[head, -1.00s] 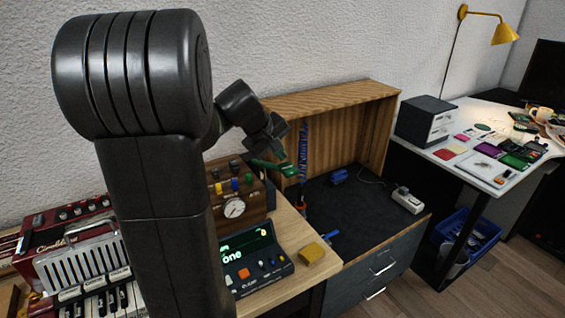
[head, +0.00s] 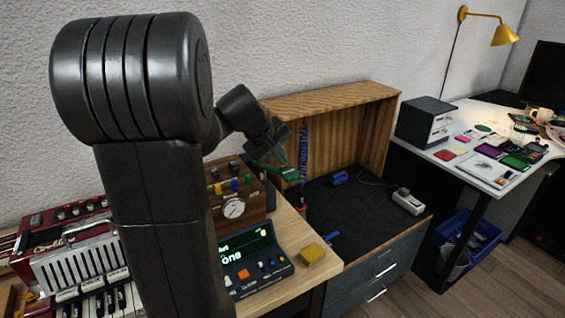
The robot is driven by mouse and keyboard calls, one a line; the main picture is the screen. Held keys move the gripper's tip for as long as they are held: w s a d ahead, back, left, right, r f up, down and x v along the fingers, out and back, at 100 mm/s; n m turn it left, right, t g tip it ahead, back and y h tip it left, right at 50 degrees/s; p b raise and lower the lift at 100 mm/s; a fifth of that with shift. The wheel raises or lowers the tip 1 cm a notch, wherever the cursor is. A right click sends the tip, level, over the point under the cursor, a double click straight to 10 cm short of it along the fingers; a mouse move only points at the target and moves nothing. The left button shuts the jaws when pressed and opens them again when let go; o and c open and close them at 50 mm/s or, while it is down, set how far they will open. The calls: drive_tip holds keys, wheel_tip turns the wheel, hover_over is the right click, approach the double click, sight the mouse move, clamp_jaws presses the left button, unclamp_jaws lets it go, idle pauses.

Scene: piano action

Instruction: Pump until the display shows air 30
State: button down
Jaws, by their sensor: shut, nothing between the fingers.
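My gripper (head: 283,157) is above the right side of the wooden bench, beside a green piece (head: 289,174) that looks like a lever or handle; I cannot tell if they touch. A wooden box (head: 244,205) carries a round white gauge (head: 233,208) and several coloured knobs. The display (head: 245,243) is a dark console screen with green and white text, partly hidden by my arm; no air number is readable. A blue upright thing (head: 303,150), perhaps the pump, stands behind the gripper. The gripper appears shut and empty.
A yellow block (head: 313,251) lies at the bench's front right. A red accordion (head: 72,250) sits at left. A wooden-backed cabinet (head: 350,135) has a dark top with a grey device (head: 408,201) and a blue item (head: 339,177).

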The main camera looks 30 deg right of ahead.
sight(282, 170)
drive_tip(key=shift+s+d+f+b, duration=0.1)
drive_tip(key=shift+s+f+b, duration=0.2)
drive_tip(key=shift+f+b, duration=0.3)
drive_tip(key=shift+s+a+f+b, duration=0.1)
drive_tip(key=shift+s+f+b, duration=0.2)
drive_tip(key=shift+f+b, duration=0.35)
drive_tip(key=shift+s+d+f+b, duration=0.1)
drive_tip(key=shift+s+f+b, duration=0.25)
drive_tip(key=shift+f, duration=0.4)
idle(1.5)
drive_tip(key=shift+w+r, duration=0.1)
drive_tip(key=shift+r, duration=0.05)
idle(0.4)
drive_tip(key=shift+w+r+p, duration=0.4)
drive_tip(key=shift+r+p, duration=0.45)
drive_tip(key=shift+r, duration=0.1)
drive_tip(key=shift+w+r+p, duration=0.35)
drive_tip(key=shift+r+p, duration=0.45)
drive_tip(key=shift+r, duration=0.1)
drive_tip(key=shift+w+r+p, duration=0.4)
drive_tip(key=shift+r+p, duration=0.45)
drive_tip(key=shift+r, duration=0.1)
drive_tip(key=shift+r+p, duration=0.3)
drive_tip(key=shift+r, duration=0.1)
drive_tip(key=shift+w+f, duration=0.1)
